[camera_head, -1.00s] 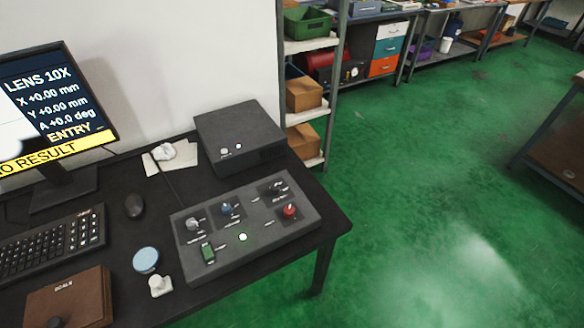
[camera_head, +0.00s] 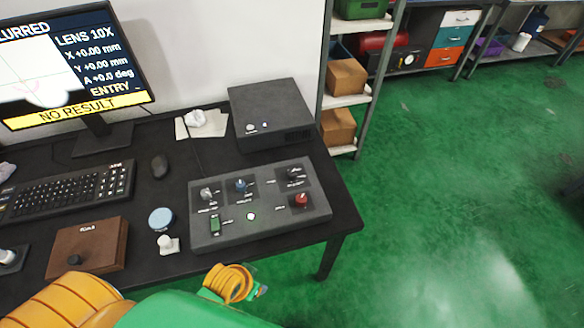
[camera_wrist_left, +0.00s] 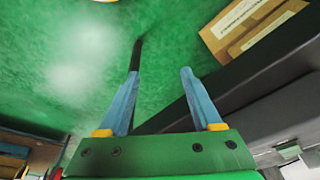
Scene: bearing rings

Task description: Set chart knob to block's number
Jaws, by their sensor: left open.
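A grey control panel (camera_head: 285,219) lies on the black desk. It carries a grey knob (camera_head: 206,194), a blue knob (camera_head: 240,185), a black knob (camera_head: 294,174), a red knob (camera_head: 301,199) and a green switch (camera_head: 215,224). Their labels are too small to read, so I cannot tell which is the chart knob. No block with a readable number shows. My left arm enters at the bottom; its gripper is partly in view (camera_head: 258,291), in front of the desk's front edge. In the left wrist view my left gripper (camera_wrist_left: 160,72) is open and empty. My right gripper is not seen.
A monitor (camera_head: 75,60) reads "LENS 10X" and "NO RESULT". A keyboard (camera_head: 75,188), mouse (camera_head: 159,166), brown box (camera_head: 88,248), blue disc (camera_head: 161,218), small white piece (camera_head: 168,245) and dark grey box (camera_head: 270,112) are on the desk. Shelves (camera_head: 352,100) stand behind right.

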